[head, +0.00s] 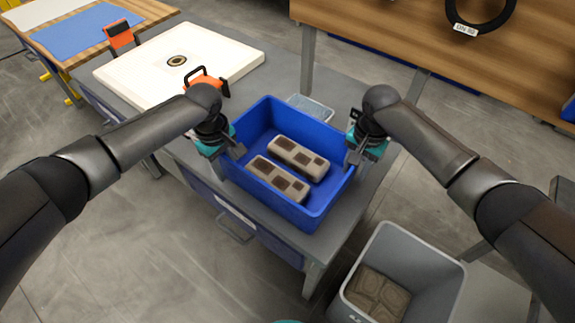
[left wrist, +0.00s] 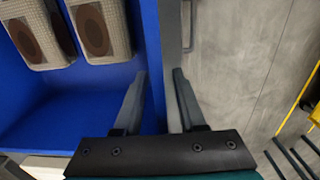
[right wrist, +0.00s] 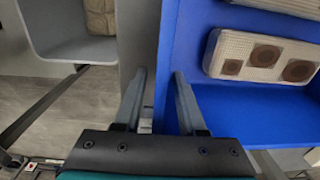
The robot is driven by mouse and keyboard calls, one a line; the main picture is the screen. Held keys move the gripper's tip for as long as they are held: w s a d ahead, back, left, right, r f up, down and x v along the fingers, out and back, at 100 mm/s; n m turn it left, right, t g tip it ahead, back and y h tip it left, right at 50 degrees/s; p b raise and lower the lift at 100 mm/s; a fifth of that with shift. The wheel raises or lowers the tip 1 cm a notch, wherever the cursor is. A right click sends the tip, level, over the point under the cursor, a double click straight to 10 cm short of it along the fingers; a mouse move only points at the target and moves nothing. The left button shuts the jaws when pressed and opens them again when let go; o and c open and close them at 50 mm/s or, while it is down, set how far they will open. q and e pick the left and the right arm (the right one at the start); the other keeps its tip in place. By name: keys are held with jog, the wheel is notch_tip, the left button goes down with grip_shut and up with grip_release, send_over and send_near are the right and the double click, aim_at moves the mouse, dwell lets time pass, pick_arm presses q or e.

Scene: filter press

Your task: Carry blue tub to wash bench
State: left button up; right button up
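The blue tub (head: 262,118) stands upright on a grey bench and holds two beige blocks (head: 296,158) (head: 277,180) with dark square patches. My left gripper (head: 232,152) is at the tub's left wall. In the left wrist view its fingers (left wrist: 160,88) are apart, one on the inner side of the wall and one on the outer side. My right gripper (head: 352,160) is at the right wall. In the right wrist view its fingers (right wrist: 159,88) are also apart, with the rim between them. I cannot tell which surface is the wash bench.
A white slab (head: 130,85) with a round fitting and an orange handled piece lies behind left. A wooden table (head: 150,12) with a blue mat is further back. A grey bin (head: 440,270) with brown pieces stands at front right. A wooden bench (head: 400,35) is at back right.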

pick_arm(q)
grip_shut()
pick_arm(e)
grip_shut()
dwell(1.1)
